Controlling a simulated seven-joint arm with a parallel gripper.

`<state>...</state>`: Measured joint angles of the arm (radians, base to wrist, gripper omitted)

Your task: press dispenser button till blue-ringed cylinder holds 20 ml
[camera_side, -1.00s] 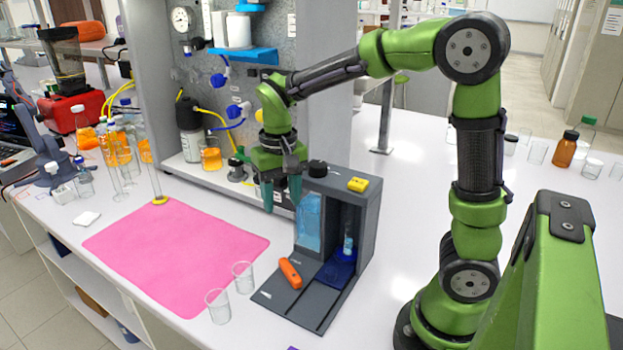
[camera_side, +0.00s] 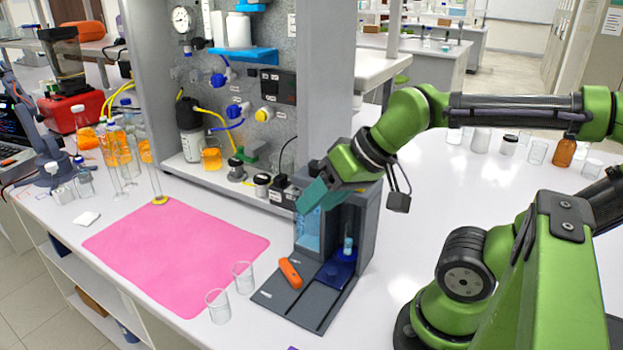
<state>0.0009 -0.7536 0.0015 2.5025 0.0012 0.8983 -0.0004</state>
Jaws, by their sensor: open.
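The dark grey dispenser (camera_side: 366,225) stands on the bench with a blue-tinted window (camera_side: 307,232) on its left. A small clear cylinder with blue on it (camera_side: 348,244) stands upright in the bay on a blue base (camera_side: 335,270); its level is too small to read. I take it as the blue-ringed one. My gripper (camera_side: 311,200) is open, tilted down to the left over the dispenser's top. It hides the dispenser's black knob and yellow button. I cannot tell whether the fingers touch the top.
An orange piece (camera_side: 290,273) lies on the dispenser's front plate. Two empty beakers (camera_side: 218,306) stand left of it, beside a pink mat (camera_side: 175,250). A yellow-based cylinder (camera_side: 157,185) stands at the mat's back. The panel (camera_side: 245,130) rises behind.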

